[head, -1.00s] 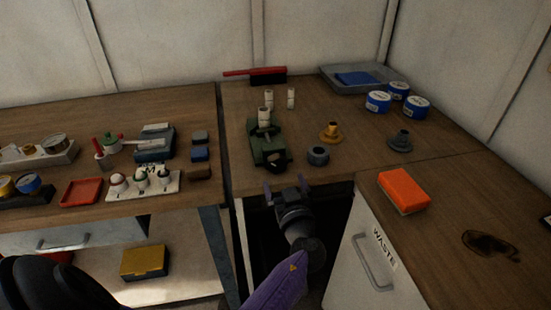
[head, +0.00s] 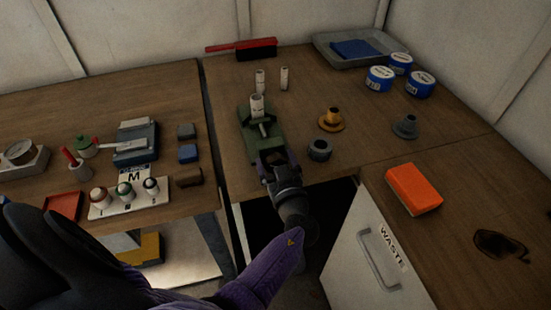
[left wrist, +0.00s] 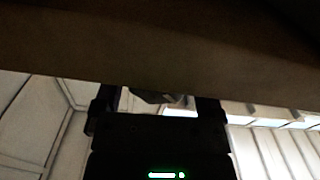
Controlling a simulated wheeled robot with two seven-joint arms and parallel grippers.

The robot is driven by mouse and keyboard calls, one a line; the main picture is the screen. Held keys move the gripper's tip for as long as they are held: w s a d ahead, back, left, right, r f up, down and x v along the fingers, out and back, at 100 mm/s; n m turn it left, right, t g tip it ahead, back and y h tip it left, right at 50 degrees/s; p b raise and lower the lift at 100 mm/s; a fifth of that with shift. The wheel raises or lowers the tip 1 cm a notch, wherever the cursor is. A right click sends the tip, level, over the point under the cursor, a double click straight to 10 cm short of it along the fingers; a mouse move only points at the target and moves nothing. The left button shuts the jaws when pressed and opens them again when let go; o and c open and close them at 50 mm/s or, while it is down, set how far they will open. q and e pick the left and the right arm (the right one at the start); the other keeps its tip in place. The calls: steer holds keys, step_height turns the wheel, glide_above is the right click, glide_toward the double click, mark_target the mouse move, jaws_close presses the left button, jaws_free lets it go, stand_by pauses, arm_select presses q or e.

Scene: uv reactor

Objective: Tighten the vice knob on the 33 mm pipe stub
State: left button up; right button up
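The green vice (head: 252,140) stands near the front edge of the middle bench, with a pale pipe stub (head: 257,106) upright in it. Its dark knob (head: 272,158) faces the front and is partly hidden by my gripper. My left gripper (head: 275,169) is at the vice's front, its fingers spread on either side of the knob. In the left wrist view the fingers (left wrist: 160,104) stand apart, with a dark shape between them that looks like the knob and light showing beside it. Contact cannot be told. My right gripper is not in view.
Two loose pale stubs (head: 260,80) stand behind the vice. A dark ring (head: 319,149) and a brass flanged part (head: 331,119) are to its right. The bench edge (left wrist: 160,50) fills the top of the left wrist view. An orange block (head: 413,189) lies farther right.

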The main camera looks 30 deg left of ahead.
arm_select(q)
steer(key=c, duration=0.9)
steer(key=shift+f+m+b, duration=0.15)
steer(key=shift+m+b, duration=0.75)
steer(key=shift+m, duration=0.3)
steer(key=shift+m+b, duration=0.3)
steer(key=shift+m, duration=0.8)
steer(key=o, duration=1.1)
steer(key=shift+o, duration=0.2)
